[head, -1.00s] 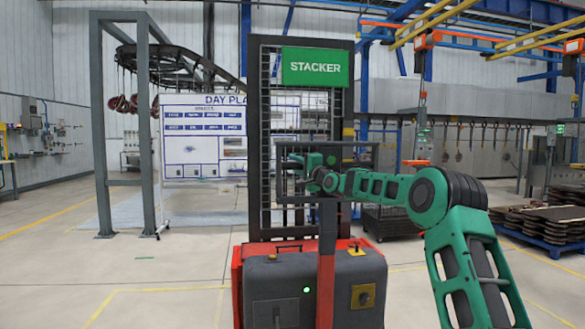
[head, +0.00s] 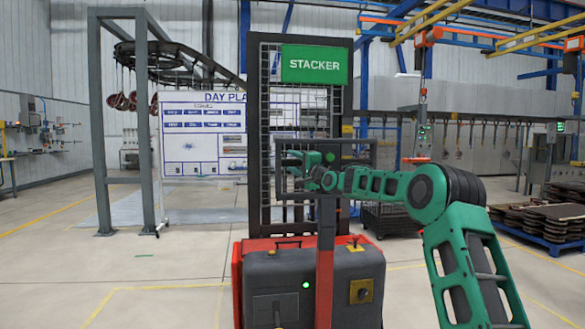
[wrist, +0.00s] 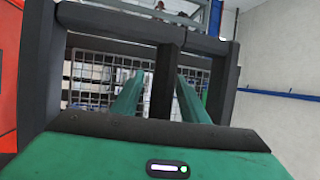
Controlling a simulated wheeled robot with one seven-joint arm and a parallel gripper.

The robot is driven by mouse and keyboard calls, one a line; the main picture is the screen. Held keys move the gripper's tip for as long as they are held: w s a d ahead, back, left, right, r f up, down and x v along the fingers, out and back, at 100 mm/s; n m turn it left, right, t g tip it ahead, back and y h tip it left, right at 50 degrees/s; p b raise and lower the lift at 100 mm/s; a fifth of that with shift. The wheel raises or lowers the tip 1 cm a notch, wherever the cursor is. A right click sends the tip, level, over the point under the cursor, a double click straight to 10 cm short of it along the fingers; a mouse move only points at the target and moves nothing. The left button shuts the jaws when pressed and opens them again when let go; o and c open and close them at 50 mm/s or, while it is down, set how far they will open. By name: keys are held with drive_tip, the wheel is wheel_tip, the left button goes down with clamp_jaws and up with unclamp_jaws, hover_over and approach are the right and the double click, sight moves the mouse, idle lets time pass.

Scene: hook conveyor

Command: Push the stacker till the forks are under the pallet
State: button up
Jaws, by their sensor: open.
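The stacker (head: 315,283) stands straight in front of me, with a red and dark grey body, a tall dark mast with mesh and a green STACKER sign (head: 315,65). Its dark handle frame (head: 362,143) faces me. My green gripper (head: 297,165) reaches to this frame from the right. In the wrist view, its open fingers (wrist: 160,95) lie either side of the frame's middle bar (wrist: 164,70); contact cannot be told. The forks are hidden behind the body and mast. A blue pallet (head: 548,244) with stacked dark plates is at the right; I see no pallet beyond the stacker.
A grey post frame (head: 102,130) and a whiteboard (head: 200,150) stand left of the mast. A dark mesh crate (head: 390,220) is behind the stacker at the right. Yellow lines mark the floor, which is clear at the left.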

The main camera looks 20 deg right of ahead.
drive_tip(key=v, duration=1)
drive_tip(key=shift+s+f, duration=0.2)
drive_tip(key=shift+s, duration=0.05)
drive_tip(key=s+d+f+n+g+h, duration=0.2)
drive_tip(key=s+f+g, duration=0.2)
drive_tip(key=s+f, duration=0.45)
drive_tip(key=s+d+f+n+g+h, duration=0.25)
drive_tip(key=s+f, duration=0.25)
drive_tip(key=s, duration=0.6)
drive_tip(key=s+d+f+n+g+h, duration=0.1)
drive_tip(key=s+d+f+g+h, duration=0.15)
drive_tip(key=s+f+g, duration=0.5)
drive_tip(key=s+f+n+g, duration=0.1)
drive_tip(key=s+f, duration=0.4)
drive_tip(key=s, duration=1.4)
drive_tip(key=s+f+n+g+y, duration=0.1)
drive_tip(key=s+f+g, duration=0.3)
drive_tip(key=s, duration=1.6)
drive_tip(key=shift+s+f+y, duration=0.3)
drive_tip(key=shift+f, duration=0.1)
